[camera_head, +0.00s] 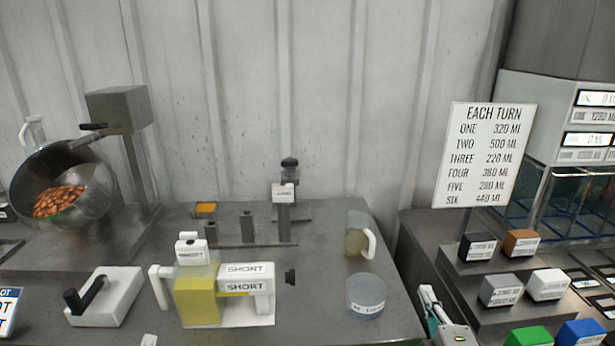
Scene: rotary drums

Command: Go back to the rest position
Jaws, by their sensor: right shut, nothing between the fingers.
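My right gripper (432,304) shows low in the head view, right of the middle. Only its white and teal end part shows, over the gap by the right edge of the grey table (322,235). It is shut and holds nothing. It is apart from the clear cup (366,296) to its left and the labelled blocks to its right. The rest of the right arm is cut off by the frame. My left gripper is not in view.
A drum (84,183) with orange-brown pieces stands at left. A yellow-filled device (197,302) labelled SHORT and a handled jug (357,238) stand on the table. A sign (484,155) and several labelled blocks (500,290) are at right. Bare tabletop lies around the middle.

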